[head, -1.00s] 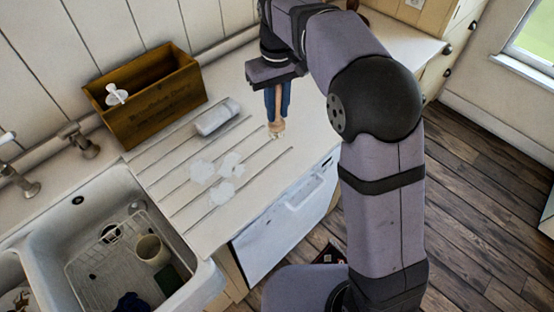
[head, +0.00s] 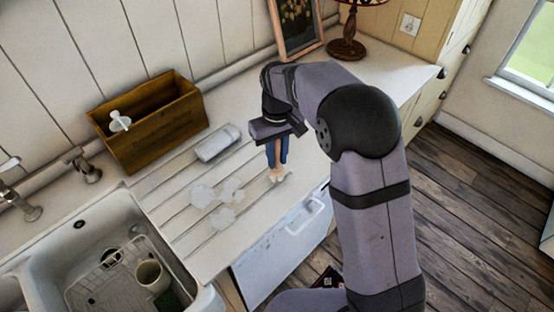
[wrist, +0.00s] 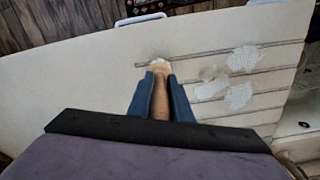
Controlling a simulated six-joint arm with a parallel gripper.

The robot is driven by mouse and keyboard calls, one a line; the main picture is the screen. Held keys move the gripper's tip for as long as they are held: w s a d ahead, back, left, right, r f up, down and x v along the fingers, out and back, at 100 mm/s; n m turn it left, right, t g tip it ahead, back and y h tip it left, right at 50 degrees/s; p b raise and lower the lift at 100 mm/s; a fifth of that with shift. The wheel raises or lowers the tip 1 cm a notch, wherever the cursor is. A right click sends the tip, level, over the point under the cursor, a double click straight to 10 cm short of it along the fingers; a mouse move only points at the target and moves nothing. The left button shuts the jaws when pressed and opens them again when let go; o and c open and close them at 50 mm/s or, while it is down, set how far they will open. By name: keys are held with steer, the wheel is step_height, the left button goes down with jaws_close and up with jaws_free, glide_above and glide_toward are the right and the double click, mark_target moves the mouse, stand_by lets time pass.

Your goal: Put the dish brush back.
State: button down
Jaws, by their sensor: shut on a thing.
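The dish brush (head: 276,173), with a tan wooden handle and a pale head, is between the blue fingers of my gripper (head: 277,158). It points downward, head lowest, over the right part of the ribbed draining board (head: 180,200). In the wrist view the brush (wrist: 161,95) lies between both fingers of my gripper (wrist: 161,76), its pale head past the fingertips. I cannot tell whether the head touches the board. A brown wooden box (head: 150,140) with a white utensil (head: 120,121) in it stands at the back left.
A pale oblong block (head: 218,145) and whitish foamy patches (head: 224,217) lie on the draining board. The sink (head: 60,255) at left holds a rack and a mug (head: 150,273). A lamp (head: 347,48) and a picture frame (head: 296,30) stand at the back.

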steer(key=shift+f, duration=1)
steer(key=shift+f, duration=0.15)
steer(key=c, duration=1.6)
jaws_free()
step_height(320, 180, up, 12)
steer(key=shift+r+b, duration=0.15)
steer(key=shift+b, duration=0.8)
